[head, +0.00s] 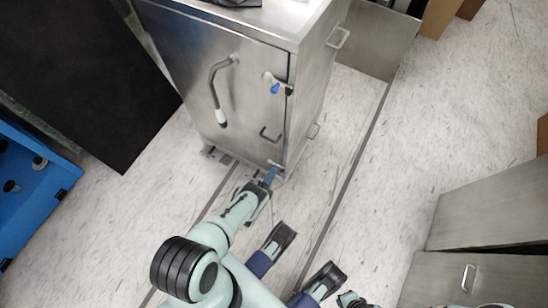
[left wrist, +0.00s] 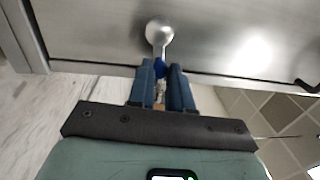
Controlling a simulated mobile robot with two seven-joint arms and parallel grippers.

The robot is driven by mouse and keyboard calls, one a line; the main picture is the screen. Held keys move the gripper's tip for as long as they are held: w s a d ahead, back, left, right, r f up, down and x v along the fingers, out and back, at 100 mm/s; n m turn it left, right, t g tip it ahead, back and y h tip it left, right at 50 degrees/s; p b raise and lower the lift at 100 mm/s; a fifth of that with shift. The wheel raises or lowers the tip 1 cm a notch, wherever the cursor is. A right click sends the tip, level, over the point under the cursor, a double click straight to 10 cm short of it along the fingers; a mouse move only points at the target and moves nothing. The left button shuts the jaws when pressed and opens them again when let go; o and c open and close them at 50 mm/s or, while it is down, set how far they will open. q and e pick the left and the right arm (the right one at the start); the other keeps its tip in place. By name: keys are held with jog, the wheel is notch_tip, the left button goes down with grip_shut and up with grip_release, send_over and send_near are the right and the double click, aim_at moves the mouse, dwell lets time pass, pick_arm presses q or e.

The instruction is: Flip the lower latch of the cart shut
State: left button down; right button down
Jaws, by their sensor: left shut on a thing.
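The metal cart (head: 190,60) stands upright with its door side toward me. Its lower latch sits low at the door's right edge. In the left wrist view the lower latch (left wrist: 159,32) is a silver lever with a rounded head and a blue tip pointing toward my gripper. My left gripper (head: 270,177) is at the bottom right of the cart's door. In the left wrist view its two blue fingers (left wrist: 161,85) are shut on the blue tip, which is partly hidden between them. My right gripper does not show clearly in either view.
The upper latch (head: 273,84), also blue-tipped, is higher on the same door edge. A long curved handle (head: 218,92) is on the door. A blue box (head: 35,200) is at left, a metal cabinet (head: 480,270) at lower right. Floor right of the cart is clear.

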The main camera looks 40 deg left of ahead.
pick_arm(q)
jog(key=shift+f+m, duration=0.15)
jog(key=shift+m, duration=0.45)
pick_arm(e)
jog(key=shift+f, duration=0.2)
pick_arm(q)
jog(key=shift+m, duration=0.3)
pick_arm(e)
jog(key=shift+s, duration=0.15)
pick_arm(q)
jog(key=c, duration=1)
grip_release()
jog(key=shift+c, duration=0.2)
jog(key=shift+s+f, duration=0.1)
jog(key=r+p+v, duration=0.1)
jog(key=p+v, duration=0.1)
jog(key=v, duration=1.1)
jog(key=shift+f, duration=0.5)
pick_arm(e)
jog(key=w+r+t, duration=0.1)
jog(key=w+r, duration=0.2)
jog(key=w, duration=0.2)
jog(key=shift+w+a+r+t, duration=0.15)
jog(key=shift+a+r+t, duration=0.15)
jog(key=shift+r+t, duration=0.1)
